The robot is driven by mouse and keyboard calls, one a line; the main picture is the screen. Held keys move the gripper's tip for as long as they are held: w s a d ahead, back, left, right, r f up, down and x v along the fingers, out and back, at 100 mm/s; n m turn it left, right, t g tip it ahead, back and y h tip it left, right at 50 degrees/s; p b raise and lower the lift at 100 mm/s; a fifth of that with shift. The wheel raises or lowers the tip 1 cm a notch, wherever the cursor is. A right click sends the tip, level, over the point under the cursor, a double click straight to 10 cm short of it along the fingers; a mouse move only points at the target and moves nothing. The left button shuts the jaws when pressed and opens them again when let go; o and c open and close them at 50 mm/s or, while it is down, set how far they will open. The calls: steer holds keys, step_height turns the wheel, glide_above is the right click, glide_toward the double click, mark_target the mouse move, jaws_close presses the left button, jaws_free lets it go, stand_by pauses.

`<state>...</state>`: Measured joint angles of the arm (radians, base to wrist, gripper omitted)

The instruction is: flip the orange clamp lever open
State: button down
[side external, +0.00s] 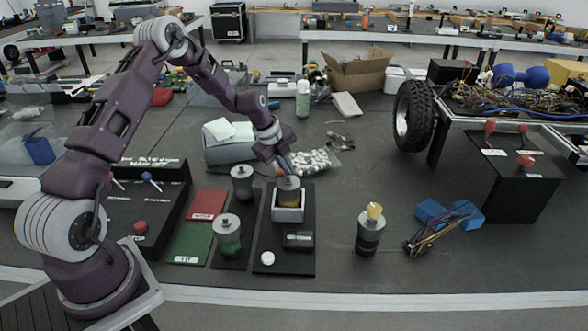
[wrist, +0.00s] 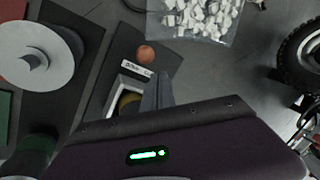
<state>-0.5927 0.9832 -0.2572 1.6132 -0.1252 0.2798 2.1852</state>
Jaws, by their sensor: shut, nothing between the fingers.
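In the wrist view, a round orange knob (wrist: 146,53), which looks like the end of the clamp lever, shows near the far end of a black board (wrist: 165,62). A white label (wrist: 136,69) lies just below it. I cannot make out the lever's arm, and in the side view I cannot pick the knob out behind my gripper. My gripper (wrist: 158,85) is shut and empty, its tips just below and right of the knob in the picture; I cannot tell their height or any contact.
A yellow-topped cylinder (side external: 370,232) stands to the right. A bag of white pieces (side external: 312,162) lies behind. A black wheel (side external: 414,116) stands further right. Bare table (side external: 340,190) separates them.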

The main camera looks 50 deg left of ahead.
steer(key=shift+d, duration=0.1)
steer(key=shift+w+d+f, duration=0.4)
steer(key=shift+w, duration=0.05)
steer(key=shift+r, duration=0.1)
steer(key=v, duration=0.6)
steer(key=shift+s+r, duration=0.25)
steer(key=shift+r, duration=0.15)
steer(key=shift+a, duration=0.1)
